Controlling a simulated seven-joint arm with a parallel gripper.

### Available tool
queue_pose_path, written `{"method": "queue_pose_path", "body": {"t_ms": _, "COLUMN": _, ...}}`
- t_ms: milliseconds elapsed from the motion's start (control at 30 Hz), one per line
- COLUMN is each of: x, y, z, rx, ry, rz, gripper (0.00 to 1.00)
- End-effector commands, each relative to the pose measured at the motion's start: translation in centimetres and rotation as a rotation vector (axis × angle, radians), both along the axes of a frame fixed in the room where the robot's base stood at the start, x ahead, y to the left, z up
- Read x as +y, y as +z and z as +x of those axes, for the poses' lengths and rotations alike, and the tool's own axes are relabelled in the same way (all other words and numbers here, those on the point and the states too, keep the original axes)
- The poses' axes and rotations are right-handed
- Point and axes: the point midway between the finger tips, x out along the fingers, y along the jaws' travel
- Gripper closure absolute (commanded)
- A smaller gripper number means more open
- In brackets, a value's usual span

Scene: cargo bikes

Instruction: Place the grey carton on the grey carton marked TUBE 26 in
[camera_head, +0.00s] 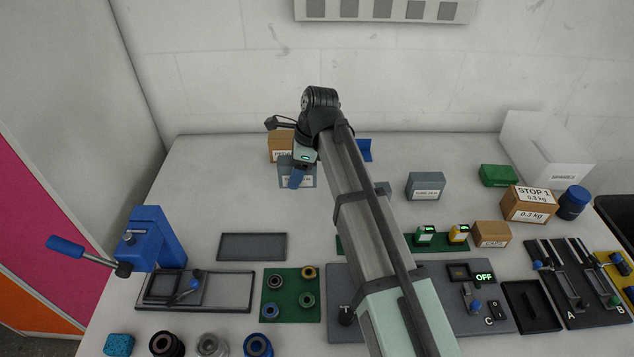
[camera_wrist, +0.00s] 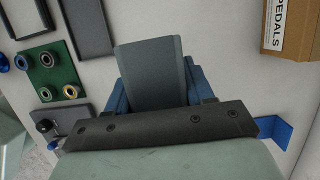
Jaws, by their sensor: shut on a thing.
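My gripper (camera_head: 297,177), with blue fingers, is at the back left of the table, in front of a brown carton. It is shut on a grey carton, which shows between the fingers in the wrist view (camera_wrist: 152,72). In the head view a grey carton with a white label (camera_head: 284,181) shows at the gripper, partly covered by a blue finger; it looks like the held one. Another grey carton (camera_head: 425,184) with a white label stands on the table, right of my arm. Its label is too small to read surely. I cannot tell how high the held carton is.
The brown PEDALS carton (camera_head: 281,142) is close to my gripper; it also shows in the wrist view (camera_wrist: 292,35). A blue bracket (camera_head: 365,150) stands behind my arm. A green box (camera_head: 498,175) and brown STOP carton (camera_head: 529,204) are at right. The left back table is clear.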

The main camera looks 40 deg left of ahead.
Motion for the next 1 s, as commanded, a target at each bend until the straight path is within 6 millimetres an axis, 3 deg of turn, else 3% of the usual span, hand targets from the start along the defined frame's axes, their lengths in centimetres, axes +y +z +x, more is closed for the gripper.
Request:
{"method": "queue_pose_path", "body": {"t_ms": 267, "x": -3.4, "y": 2.2, "z": 6.2, "rx": -0.002, "ry": -0.095, "rz": 0.002, "gripper": 0.84}}
{"method": "queue_pose_path", "body": {"t_ms": 400, "x": -6.4, "y": 4.1, "z": 10.1, "rx": -0.002, "ry": -0.162, "rz": 0.002, "gripper": 0.84}}
{"method": "queue_pose_path", "body": {"t_ms": 600, "x": -10.6, "y": 6.7, "z": 14.0, "rx": -0.002, "ry": -0.241, "rz": 0.002, "gripper": 0.84}}
{"method": "queue_pose_path", "body": {"t_ms": 700, "x": -12.5, "y": 7.8, "z": 14.9, "rx": -0.001, "ry": -0.279, "rz": 0.001, "gripper": 0.84}}
{"method": "queue_pose_path", "body": {"t_ms": 800, "x": -13.7, "y": 8.3, "z": 14.1, "rx": -0.001, "ry": -0.323, "rz": 0.000, "gripper": 0.84}}
{"method": "queue_pose_path", "body": {"t_ms": 1000, "x": -13.9, "y": 7.9, "z": 13.8, "rx": -0.001, "ry": -0.396, "rz": 0.000, "gripper": 0.84}}
